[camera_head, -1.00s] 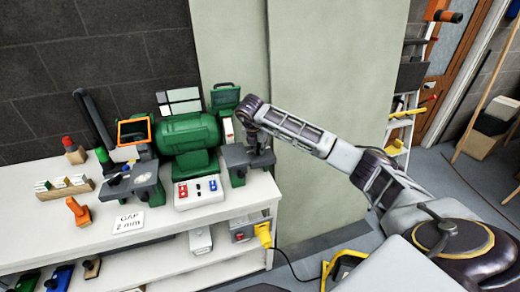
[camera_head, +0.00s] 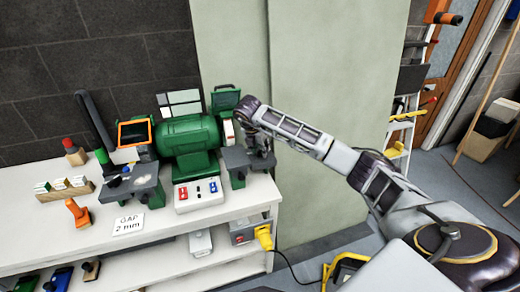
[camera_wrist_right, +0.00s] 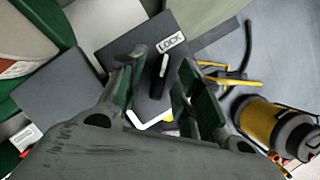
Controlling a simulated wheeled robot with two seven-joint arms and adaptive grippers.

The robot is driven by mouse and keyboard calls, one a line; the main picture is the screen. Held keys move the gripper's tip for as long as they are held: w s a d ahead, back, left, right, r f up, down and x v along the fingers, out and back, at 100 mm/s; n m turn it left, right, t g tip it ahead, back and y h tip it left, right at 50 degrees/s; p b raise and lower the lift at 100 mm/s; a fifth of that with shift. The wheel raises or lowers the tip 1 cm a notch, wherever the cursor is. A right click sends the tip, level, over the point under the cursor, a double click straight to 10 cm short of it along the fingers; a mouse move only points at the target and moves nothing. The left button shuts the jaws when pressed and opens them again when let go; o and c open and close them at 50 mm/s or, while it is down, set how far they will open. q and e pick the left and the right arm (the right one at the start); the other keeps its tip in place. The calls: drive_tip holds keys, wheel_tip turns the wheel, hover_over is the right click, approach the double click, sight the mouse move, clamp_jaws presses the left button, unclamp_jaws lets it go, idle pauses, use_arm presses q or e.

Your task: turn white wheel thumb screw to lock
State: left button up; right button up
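The green bench grinder (camera_head: 188,140) stands on the white bench, with its white wheel (camera_head: 229,131) at its right end. A grey tool rest (camera_head: 238,160) is in front of that wheel; it also shows in the right wrist view (camera_wrist_right: 118,52). On it, a black thumb screw (camera_wrist_right: 158,78) with a light-tipped upright lever stands near a LOCK label (camera_wrist_right: 171,43). My right gripper (camera_wrist_right: 157,92) is open, with its two green-padded fingers on either side of the thumb screw and gaps visible. In the head view my right gripper (camera_head: 262,150) is over the rest's right side. My left gripper is out of view.
A red-and-blue switch box (camera_head: 198,194) and a "GAP 2 mm" card (camera_head: 128,224) lie on the bench front. A second tool rest (camera_head: 138,187) is at the left wheel.

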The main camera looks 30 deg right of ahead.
drive_tip(key=v, duration=1.2)
idle(0.3)
idle(0.5)
